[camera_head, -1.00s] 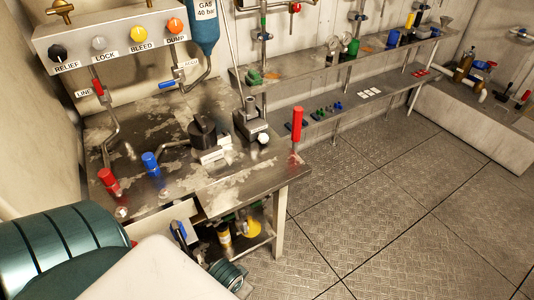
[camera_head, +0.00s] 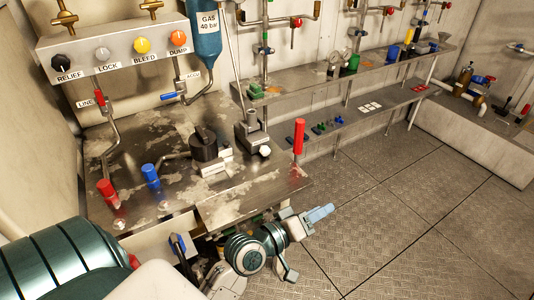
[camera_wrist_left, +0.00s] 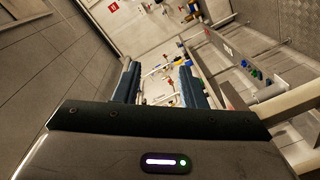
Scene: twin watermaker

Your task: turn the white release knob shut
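A small white round knob (camera_head: 264,151) sits at the foot of the grey hand pump (camera_head: 250,130) on the steel bench; it is likely the release knob. Its turned position is too small to tell. My left gripper (camera_head: 318,214) is past the bench's front right corner, below and to the right of the knob, clearly apart from it. In the left wrist view the two dark blue fingers (camera_wrist_left: 158,85) stand apart with nothing held between them. My right gripper is not in view.
A red upright handle (camera_head: 299,136) stands at the bench's right edge. A black-topped round unit (camera_head: 204,142) is left of the pump. Red (camera_head: 107,189) and blue (camera_head: 150,173) handles stand at the bench's left front. The floor (camera_head: 400,220) to the right is open.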

